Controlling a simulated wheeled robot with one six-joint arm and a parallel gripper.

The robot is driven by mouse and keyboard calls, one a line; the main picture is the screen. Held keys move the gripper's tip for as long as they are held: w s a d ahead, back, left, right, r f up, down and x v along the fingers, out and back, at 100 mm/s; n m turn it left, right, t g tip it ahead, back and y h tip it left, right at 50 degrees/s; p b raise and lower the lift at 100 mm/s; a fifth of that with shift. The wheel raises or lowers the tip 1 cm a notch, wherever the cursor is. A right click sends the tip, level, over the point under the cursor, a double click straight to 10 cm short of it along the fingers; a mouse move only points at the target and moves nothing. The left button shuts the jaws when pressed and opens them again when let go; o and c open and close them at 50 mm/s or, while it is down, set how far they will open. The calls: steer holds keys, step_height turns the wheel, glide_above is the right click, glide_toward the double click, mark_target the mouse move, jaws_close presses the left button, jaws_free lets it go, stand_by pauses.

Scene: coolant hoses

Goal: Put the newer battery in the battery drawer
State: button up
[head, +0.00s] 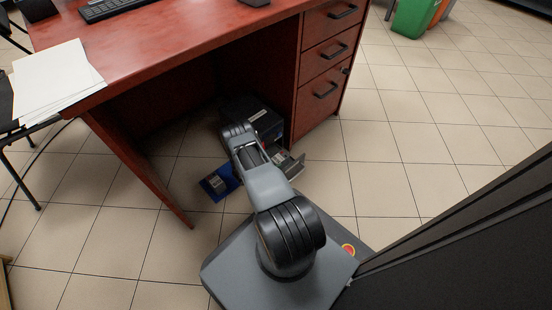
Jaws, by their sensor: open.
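A dark box-shaped unit (268,122) stands on the floor under the desk, against the drawer pedestal. A small drawer (292,166) stands pulled out from its near side; my arm covers part of it, so I cannot tell what it holds. A blue tray (231,187) lies on the floor left of my arm. A small grey battery-like block (217,182) with a pale label sits on it; its markings are too small to read. I cannot tell any other battery apart. My arm reaches over the floor between tray and drawer, and its own links hide my gripper.
The red-brown desk (190,45) overhangs this spot, with its side panel (140,165) at left and its drawer pedestal (325,80) at right. A dark panel (470,240) fills the lower right. Tiled floor (400,150) is clear to the right.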

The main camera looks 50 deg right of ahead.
steer(key=p+v, duration=0.2)
steer(key=v, duration=0.6)
stand_by(0.4)
